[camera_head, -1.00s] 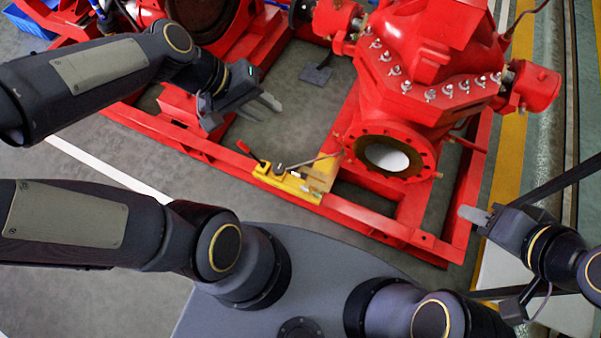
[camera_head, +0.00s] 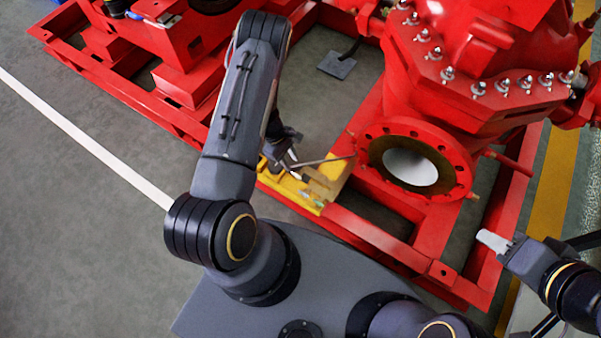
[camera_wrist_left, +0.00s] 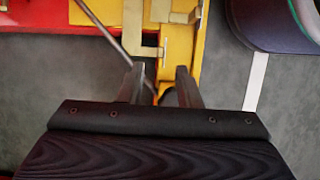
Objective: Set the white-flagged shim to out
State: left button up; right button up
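A yellow fixture (camera_head: 290,188) sits on the red frame's near rail, with a tan block (camera_head: 328,182) and a thin grey rod (camera_head: 322,161) on it. I cannot make out which piece is the white-flagged shim; small pale and green bits on the fixture are too small to tell. My left gripper (camera_head: 288,160) is at the fixture's left end, partly hidden by its own arm. In the left wrist view its two fingers (camera_wrist_left: 160,85) are apart, with the yellow fixture (camera_wrist_left: 180,50) just beyond them. My right gripper (camera_head: 493,240) is off to the right, away from the fixture.
A red pump with a round flange (camera_head: 415,162) stands just right of the fixture. Red frame rails (camera_head: 375,232) run along the near side. A grey pad (camera_head: 337,65) lies on the floor behind. Open grey floor (camera_head: 80,220) lies at left.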

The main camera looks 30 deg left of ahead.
aim_at(296, 172)
pick_arm(q)
jog(key=b+x, duration=0.2)
jog(key=x, duration=0.5)
jog(key=shift+d+f, duration=0.15)
jog(key=shift+f, duration=0.2)
jog(key=shift+c, duration=0.4)
grip_shut()
